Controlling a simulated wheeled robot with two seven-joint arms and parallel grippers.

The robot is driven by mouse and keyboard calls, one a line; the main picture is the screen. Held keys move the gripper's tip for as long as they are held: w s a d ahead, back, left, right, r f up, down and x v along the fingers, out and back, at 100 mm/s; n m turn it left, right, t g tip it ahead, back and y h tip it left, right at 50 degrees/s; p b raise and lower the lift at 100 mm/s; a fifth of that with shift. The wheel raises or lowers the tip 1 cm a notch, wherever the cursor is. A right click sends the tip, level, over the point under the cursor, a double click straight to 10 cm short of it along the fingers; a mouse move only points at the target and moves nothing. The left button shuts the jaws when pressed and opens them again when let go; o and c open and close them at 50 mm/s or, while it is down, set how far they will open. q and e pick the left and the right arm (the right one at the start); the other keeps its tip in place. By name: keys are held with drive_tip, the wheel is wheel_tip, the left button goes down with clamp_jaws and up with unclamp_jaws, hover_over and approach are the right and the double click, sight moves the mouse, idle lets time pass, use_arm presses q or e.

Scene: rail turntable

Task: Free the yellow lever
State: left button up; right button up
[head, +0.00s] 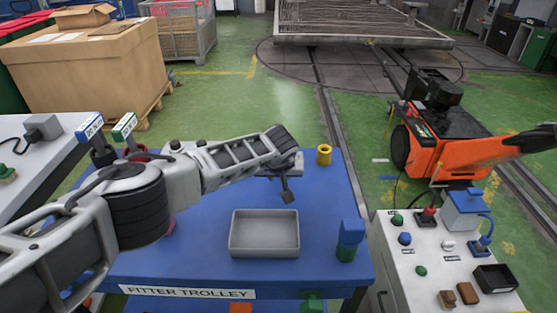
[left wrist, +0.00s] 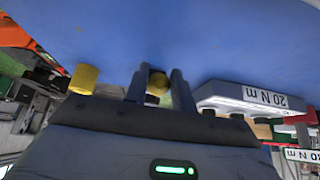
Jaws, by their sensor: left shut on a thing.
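My left gripper (head: 287,192) is over the blue trolley top, beyond the grey tray. In the left wrist view its two dark fingers (left wrist: 160,92) stand close together, with a yellow round piece (left wrist: 157,84) showing between them. I cannot tell whether this piece is the yellow lever; most of it is hidden by the hand. In the head view the held piece is not clear. A short yellow cylinder (head: 324,155) stands on the trolley to the right of the gripper, apart from it; a yellow cylinder (left wrist: 83,78) also shows in the left wrist view. My right gripper is out of view.
The empty grey tray (head: 264,254) lies on the blue trolley (head: 205,262). A blue-and-green piece (head: 348,240) stands right of it. Two labelled tools (head: 106,130) stand at left. A control box (head: 437,256) and an orange machine (head: 455,150) are at right.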

sight(277, 189)
use_arm(q)
drive_tip(key=shift+a+f, duration=0.15)
drive_tip(key=shift+f, duration=0.1)
drive_tip(key=shift+s+f+b, duration=0.25)
drive_tip(key=shift+f+b, duration=0.25)
drive_tip(key=shift+f, duration=0.1)
drive_tip(key=shift+s+f+b, duration=0.15)
drive_tip(key=shift+f+b, duration=0.65)
drive_tip(key=shift+b, duration=0.1)
drive_tip(key=shift+c, duration=0.2)
